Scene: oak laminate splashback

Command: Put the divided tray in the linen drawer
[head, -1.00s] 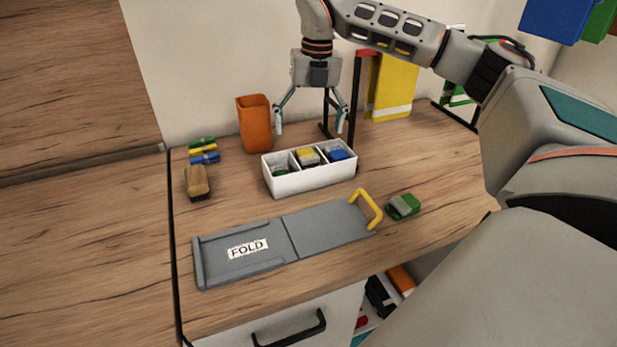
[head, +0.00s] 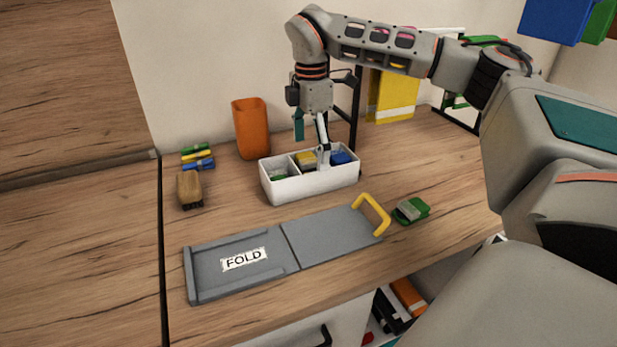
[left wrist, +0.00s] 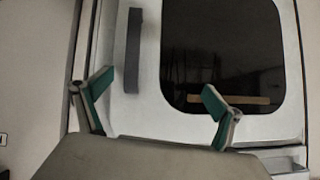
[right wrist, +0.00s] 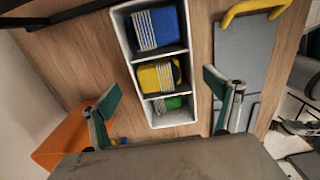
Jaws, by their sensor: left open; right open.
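The divided tray (head: 305,187) is a white box with three compartments on the wooden counter, holding green, yellow and blue folded bundles. In the right wrist view the tray (right wrist: 197,72) lies between the spread fingers. My right gripper (head: 311,141) is open, pointing down over the tray, its fingers across the narrow width. I cannot tell whether either finger touches it. My left gripper (left wrist: 155,95) is open and empty, facing a white door with a dark window. A white drawer front (head: 345,315) with a black handle shows below the counter; I cannot tell if it is the linen drawer.
A grey folding board (head: 335,237) with a yellow handle lies in front of the tray. An orange bin (head: 251,128) stands behind. A brush (head: 189,188) and folded cloths (head: 197,157) are left, a green-grey bundle (head: 411,210) right. An open space (head: 395,300) below holds several items.

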